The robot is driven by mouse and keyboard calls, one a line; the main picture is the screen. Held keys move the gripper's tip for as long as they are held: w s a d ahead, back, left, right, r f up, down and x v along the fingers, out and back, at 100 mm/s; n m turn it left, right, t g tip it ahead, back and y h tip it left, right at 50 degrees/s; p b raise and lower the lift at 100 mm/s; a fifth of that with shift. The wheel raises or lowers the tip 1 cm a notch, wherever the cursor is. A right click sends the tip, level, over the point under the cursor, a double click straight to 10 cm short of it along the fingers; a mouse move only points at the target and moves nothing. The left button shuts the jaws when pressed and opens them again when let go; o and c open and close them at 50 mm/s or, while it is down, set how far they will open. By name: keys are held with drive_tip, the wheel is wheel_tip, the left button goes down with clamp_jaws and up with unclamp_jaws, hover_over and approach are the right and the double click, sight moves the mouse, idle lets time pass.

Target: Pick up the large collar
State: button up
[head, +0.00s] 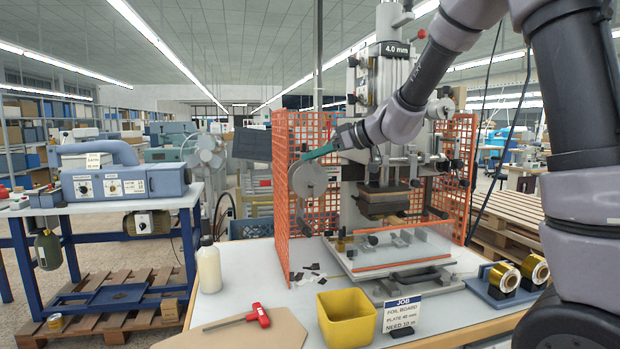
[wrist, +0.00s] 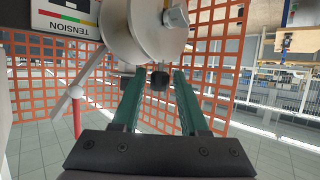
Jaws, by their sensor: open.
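My gripper (wrist: 159,74) is open, its two teal fingers apart and pointing toward the foil press. In the head view my gripper (head: 308,156) is at the press's left side, by a round grey disc (head: 308,182). In the wrist view the grey disc (wrist: 150,30) fills the top middle, with a shiny metal nut-like piece (wrist: 175,18) on it. A small dark block (wrist: 158,82) shows between the fingertips; I see no clear grip on it. No part is marked as the large collar, so I cannot tell which one it is.
An orange mesh guard (head: 284,215) stands close beside my gripper. A TENSION label (wrist: 65,22) and a pale lever (wrist: 75,90) are left of the disc. The bench holds a yellow bin (head: 346,318), white bottle (head: 208,268), red-handled tool (head: 258,314) and gold foil rolls (head: 534,268).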

drive_tip(key=shift+x, duration=1)
drive_tip(key=shift+c, duration=0.3)
clamp_jaws()
idle(0.4)
